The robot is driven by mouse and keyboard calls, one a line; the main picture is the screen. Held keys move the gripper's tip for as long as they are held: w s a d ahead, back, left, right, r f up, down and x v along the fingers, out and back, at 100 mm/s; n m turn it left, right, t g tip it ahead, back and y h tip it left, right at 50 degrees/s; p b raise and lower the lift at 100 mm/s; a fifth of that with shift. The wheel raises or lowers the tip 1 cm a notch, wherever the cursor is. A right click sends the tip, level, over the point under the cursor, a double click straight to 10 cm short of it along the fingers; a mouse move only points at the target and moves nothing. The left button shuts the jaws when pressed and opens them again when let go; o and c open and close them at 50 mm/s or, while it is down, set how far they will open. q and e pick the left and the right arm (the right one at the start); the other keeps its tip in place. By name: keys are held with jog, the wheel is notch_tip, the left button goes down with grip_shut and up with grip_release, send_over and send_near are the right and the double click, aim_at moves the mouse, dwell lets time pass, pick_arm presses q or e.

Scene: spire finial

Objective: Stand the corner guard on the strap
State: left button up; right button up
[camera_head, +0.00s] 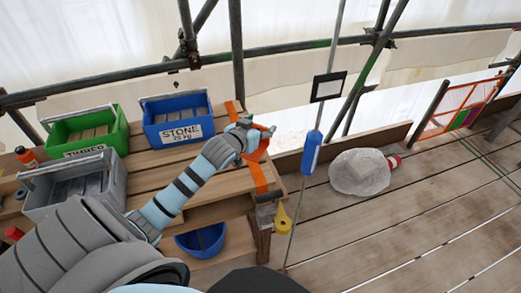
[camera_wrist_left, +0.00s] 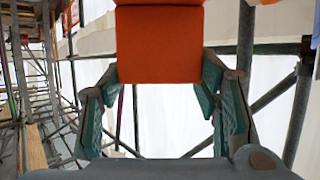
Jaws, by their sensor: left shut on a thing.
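The orange corner guard (camera_head: 261,149) is held at the end of my left arm, above the right end of the wooden bench. My left gripper (camera_head: 246,140) is shut on it. In the left wrist view the corner guard (camera_wrist_left: 160,45) fills the top middle, between the two fingers (camera_wrist_left: 160,90). The orange strap (camera_head: 258,178) runs across the right end of the bench top, just below the gripper. The gripper and guard hide part of the strap. I cannot tell whether the guard touches it. My right gripper is not in view.
A blue STONE crate (camera_head: 180,134), a green crate (camera_head: 90,140) and a grey crate (camera_head: 70,205) stand on the bench. A thin pole with a blue cylinder (camera_head: 311,152) stands right of the bench. A pale sack (camera_head: 360,172) lies on the planks beyond. Scaffold tubes line the back.

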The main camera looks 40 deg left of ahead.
aim_at(248, 158)
pick_arm(q)
jog(key=f, duration=0.5)
jog(key=f+b, duration=0.1)
jog(key=f, duration=0.3)
jog(key=shift+w+d+f+b, duration=0.1)
jog(key=shift+w+f+b, duration=0.1)
jog(key=shift+f+b, duration=0.15)
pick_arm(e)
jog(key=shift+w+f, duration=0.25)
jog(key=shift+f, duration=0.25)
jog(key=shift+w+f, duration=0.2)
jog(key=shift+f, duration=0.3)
pick_arm(q)
jog(key=o, duration=1.1)
jog(key=shift+o, duration=0.2)
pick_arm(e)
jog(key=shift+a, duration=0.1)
pick_arm(q)
jog(key=p+v, duration=0.2)
jog(key=v, duration=1)
jog(key=shift+r, duration=0.25)
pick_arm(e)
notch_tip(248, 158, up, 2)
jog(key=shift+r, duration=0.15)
pick_arm(q)
jog(key=shift+f, duration=0.1)
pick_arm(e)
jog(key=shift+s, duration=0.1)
